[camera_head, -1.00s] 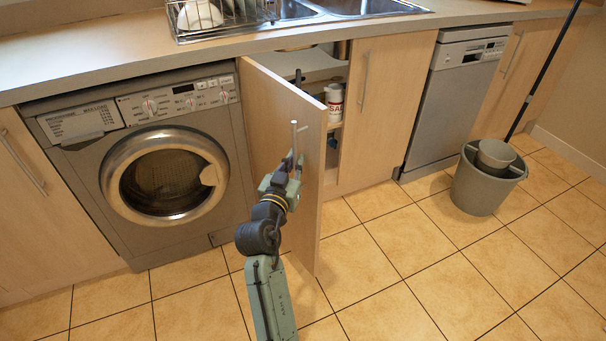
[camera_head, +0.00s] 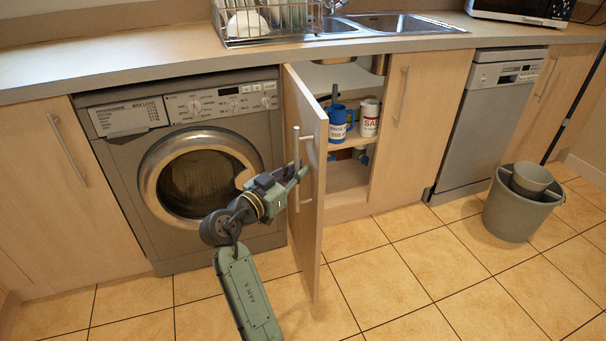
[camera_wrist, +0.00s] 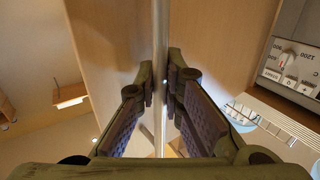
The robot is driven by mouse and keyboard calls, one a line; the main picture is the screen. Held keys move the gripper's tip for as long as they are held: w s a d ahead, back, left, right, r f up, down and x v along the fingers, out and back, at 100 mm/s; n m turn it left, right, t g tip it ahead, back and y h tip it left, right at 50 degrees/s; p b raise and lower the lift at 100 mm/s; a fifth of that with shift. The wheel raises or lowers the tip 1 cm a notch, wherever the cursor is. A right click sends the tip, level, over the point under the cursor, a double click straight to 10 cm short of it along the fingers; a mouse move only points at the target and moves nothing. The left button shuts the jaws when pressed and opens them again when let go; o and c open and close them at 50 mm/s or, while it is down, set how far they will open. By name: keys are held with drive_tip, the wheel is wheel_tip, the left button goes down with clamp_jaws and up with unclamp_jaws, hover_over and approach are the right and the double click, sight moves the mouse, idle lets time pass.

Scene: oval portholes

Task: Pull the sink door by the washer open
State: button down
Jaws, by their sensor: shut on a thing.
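The sink door (camera_head: 311,240) by the washer is a light wood panel, and it stands open, swung out from the cupboard. Its metal bar handle (camera_head: 297,150) is upright on the door's face toward the washer. My gripper (camera_head: 297,176) is shut on this handle. In the wrist view the handle (camera_wrist: 160,50) runs between the two padded fingers (camera_wrist: 161,95). The washer (camera_head: 190,165) stands to the left of the door. Inside the cupboard a blue mug (camera_head: 337,124) and a white mug (camera_head: 369,118) show on a shelf.
A closed cupboard door (camera_head: 415,120) and a grey dishwasher (camera_head: 485,130) stand to the right. A grey bucket (camera_head: 515,215) with a mop is on the floor at the right.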

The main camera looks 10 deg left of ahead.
sight(295, 137)
drive_tip(key=shift+s+f, duration=0.1)
drive_tip(key=shift+f, duration=0.05)
drive_tip(key=c, duration=1.7)
unclamp_jaws()
drive_tip(key=shift+a, duration=0.1)
wheel_tip(295, 137, up, 10)
drive_tip(key=shift+r, duration=0.1)
